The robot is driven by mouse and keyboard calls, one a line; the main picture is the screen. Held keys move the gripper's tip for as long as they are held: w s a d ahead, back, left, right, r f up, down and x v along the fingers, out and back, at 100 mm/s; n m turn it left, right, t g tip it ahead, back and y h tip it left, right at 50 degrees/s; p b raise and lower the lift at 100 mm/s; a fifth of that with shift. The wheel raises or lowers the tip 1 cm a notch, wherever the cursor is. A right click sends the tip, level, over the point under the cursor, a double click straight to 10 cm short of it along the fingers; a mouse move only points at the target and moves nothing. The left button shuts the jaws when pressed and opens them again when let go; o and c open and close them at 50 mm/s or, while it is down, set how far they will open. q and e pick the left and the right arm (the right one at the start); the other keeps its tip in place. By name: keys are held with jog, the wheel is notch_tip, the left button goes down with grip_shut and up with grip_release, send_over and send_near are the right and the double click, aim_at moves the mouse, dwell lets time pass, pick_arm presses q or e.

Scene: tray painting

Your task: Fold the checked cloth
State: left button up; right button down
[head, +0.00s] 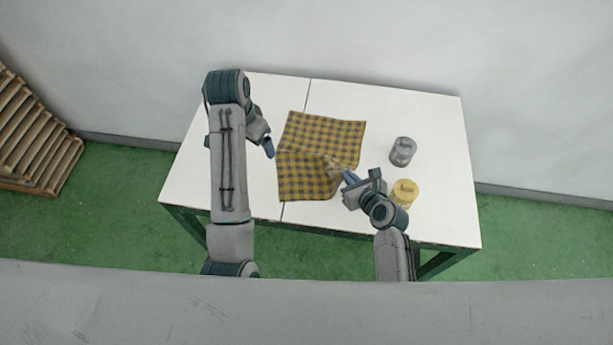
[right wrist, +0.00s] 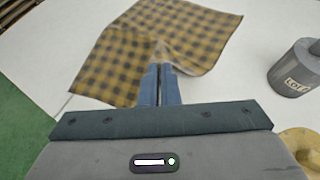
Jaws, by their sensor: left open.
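The yellow and dark checked cloth (head: 322,135) lies on the white table, left of the cans. Its near right part is drawn up in a crease at my right gripper (head: 348,177). In the right wrist view the two blue fingers of that gripper (right wrist: 160,70) are close together on the edge of the cloth (right wrist: 120,65), and folds run out from their tips. My left gripper (head: 268,148) is open, just left of the cloth's left edge. The left forearm partly hides it, and it looks apart from the cloth.
A grey can (head: 403,152) stands right of the cloth; it also shows with a label in the right wrist view (right wrist: 296,72). The white table (head: 440,130) is bare at the far right. Wooden pallets or frames (head: 35,140) are stacked on the floor at left.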

jog(key=c, duration=2.1)
grip_release()
jog(key=o, duration=1.8)
jog(key=shift+s+d+r+g+h+p, duration=0.2)
jog(key=shift+s+r+g+h+p, duration=0.25)
jog(key=shift+r+g+p, duration=0.3)
jog(key=shift+s+d+r+g+h+p, duration=0.25)
jog(key=shift+s+r+g+p, duration=0.25)
jog(key=shift+r+g+p, duration=0.3)
jog(key=shift+s+d+r+g+h+p, duration=0.2)
jog(key=shift+s+r+g+h+p, duration=0.1)
jog(key=shift+s+r+g+p, duration=0.45)
jog(key=shift+w+r, duration=0.1)
jog(key=shift+w, duration=0.15)
